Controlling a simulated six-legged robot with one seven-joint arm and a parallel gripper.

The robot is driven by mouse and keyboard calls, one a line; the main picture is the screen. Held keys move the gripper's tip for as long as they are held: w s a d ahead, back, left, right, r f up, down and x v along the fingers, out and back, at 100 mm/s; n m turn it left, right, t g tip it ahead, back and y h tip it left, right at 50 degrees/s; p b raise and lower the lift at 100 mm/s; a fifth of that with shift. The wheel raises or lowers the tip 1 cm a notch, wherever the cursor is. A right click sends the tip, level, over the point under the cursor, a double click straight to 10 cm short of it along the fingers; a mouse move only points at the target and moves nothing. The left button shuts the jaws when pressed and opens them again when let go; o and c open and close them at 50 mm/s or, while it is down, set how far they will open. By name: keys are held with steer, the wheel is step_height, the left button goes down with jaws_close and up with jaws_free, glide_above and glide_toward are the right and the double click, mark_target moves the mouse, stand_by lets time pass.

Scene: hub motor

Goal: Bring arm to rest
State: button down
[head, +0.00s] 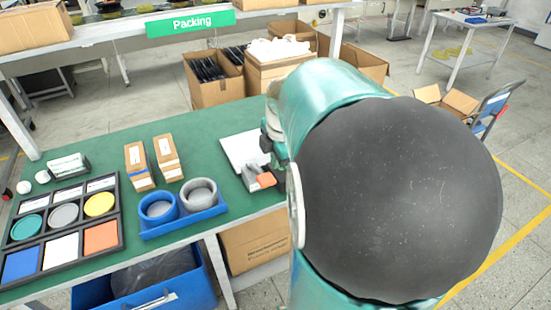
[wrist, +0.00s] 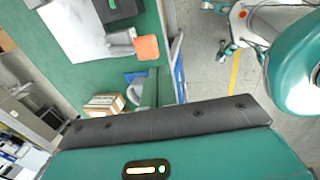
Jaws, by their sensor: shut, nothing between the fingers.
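My teal arm with a large dark rounded joint cover (head: 400,195) fills the right of the head view, folded up close to the camera. It hides the table's right end and the floor behind it. My gripper's fingers do not show in either view; no held thing is seen. In the wrist view my own teal casing with a dark strip fills the bottom, and another teal part of me is at the right edge.
The green table (head: 105,150) carries a sorting tray (head: 70,262), small cartons (head: 138,165), a blue ring holder (head: 185,228), a white sheet (head: 243,150) and a grey-and-orange item (head: 262,178). Cardboard boxes (head: 213,90) stand behind. A blue trolley (head: 493,110) is at the right.

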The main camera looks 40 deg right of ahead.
steer(key=shift+a, duration=0.1)
steer(key=s+a+r+m+t, duration=0.1)
steer(key=s+a+r+m, duration=0.1)
steer(key=a+m, duration=0.3)
steer(key=s+a+r+m+t, duration=0.1)
steer(key=a+m, duration=0.4)
steer(key=a, duration=0.6)
steer(key=s+a+r+m+t, duration=0.1)
steer(key=s+a+m, duration=0.3)
steer(key=a, duration=0.4)
steer(key=shift+s+r+m+y, duration=0.4)
steer(key=shift+s+r, duration=0.4)
steer(key=shift+r, duration=0.1)
steer(key=shift+a, duration=0.1)
